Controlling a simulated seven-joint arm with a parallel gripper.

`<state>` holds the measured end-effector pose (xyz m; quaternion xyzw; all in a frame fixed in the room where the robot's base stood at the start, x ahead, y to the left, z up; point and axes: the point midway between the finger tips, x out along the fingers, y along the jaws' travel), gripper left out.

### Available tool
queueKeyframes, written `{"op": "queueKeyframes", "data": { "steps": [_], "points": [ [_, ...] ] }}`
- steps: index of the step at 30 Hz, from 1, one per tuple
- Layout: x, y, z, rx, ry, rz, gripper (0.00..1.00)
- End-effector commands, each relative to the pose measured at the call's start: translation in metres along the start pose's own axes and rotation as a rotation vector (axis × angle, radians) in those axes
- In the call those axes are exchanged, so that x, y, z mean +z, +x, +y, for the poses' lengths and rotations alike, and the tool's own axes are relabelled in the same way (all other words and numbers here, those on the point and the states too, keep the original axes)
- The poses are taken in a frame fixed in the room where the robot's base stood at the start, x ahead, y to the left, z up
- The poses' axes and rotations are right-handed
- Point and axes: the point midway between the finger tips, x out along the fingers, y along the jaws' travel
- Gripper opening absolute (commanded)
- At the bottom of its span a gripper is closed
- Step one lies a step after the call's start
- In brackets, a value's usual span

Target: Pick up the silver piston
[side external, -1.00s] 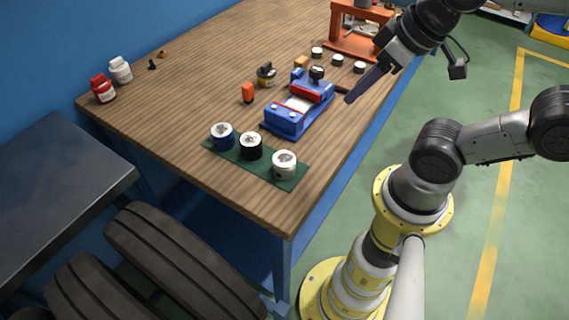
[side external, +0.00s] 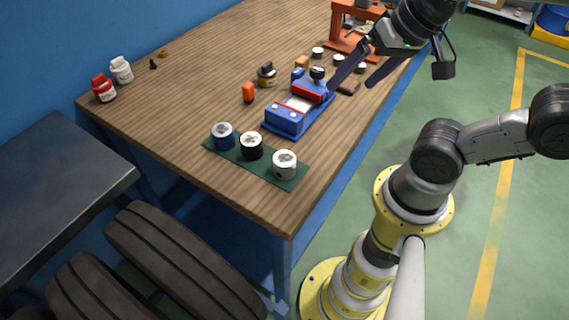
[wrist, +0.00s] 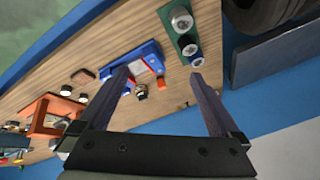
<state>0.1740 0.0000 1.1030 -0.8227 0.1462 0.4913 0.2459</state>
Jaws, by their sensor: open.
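Three short pistons stand in a row on a green mat (side external: 228,154) near the table's front edge. The one at the right end of the row is silver-white (side external: 285,165); the middle one is black (side external: 251,146) and the left one is blue (side external: 222,136). In the wrist view the silver piston (wrist: 181,20) is at the top, beyond the blue vise. My gripper (side external: 351,88) is open and empty, over the table's right edge beside the blue vise, well away from the silver piston. Its two fingers also show spread in the wrist view (wrist: 160,75).
The blue vise (side external: 285,121) stands between my gripper and the mat. An orange press (side external: 345,40) is at the back. Bottles (side external: 103,88) stand far left. The table's front left is clear.

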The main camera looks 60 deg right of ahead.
Motion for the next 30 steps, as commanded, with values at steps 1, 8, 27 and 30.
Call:
{"op": "queueKeyframes", "data": {
  "steps": [1, 8, 27, 30],
  "points": [
    [-0.004, 0.002, -0.004, 0.008, 0.107, -0.015, 0.99],
    [-0.021, 0.021, -0.028, 0.079, 0.610, -0.091, 0.99],
    [0.001, 0.133, -0.083, 0.477, 1.078, -0.221, 0.99],
    [0.007, 0.144, -0.080, 0.478, 1.077, -0.222, 0.99]
  ]
}}
